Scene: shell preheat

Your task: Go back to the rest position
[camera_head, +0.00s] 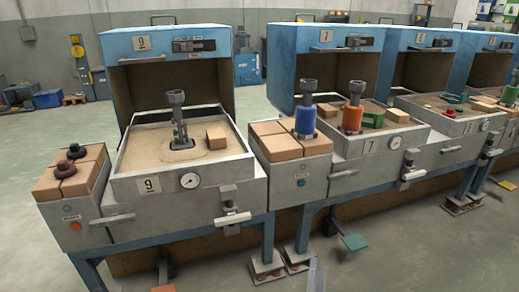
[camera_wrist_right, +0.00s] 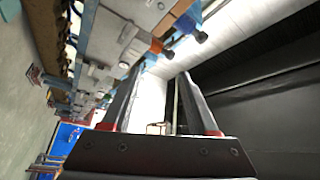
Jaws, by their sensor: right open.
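My right gripper (camera_wrist_right: 162,85) shows in the wrist view as two grey fingers spread apart with nothing between them. In the head view only a small grey part of it (camera_head: 316,275) seems to show at the bottom edge, in front of the benches and apart from them. My left gripper is not in the head view.
Station 9 (camera_head: 125,187) holds a sand bed with a grey metal piece (camera_head: 179,125) and a tan block (camera_head: 216,135). Station 7 (camera_head: 370,143) has blue (camera_head: 305,122) and orange (camera_head: 352,119) cylinders. Side tables carry tan blocks. Bare floor (camera_head: 35,245) lies at the left.

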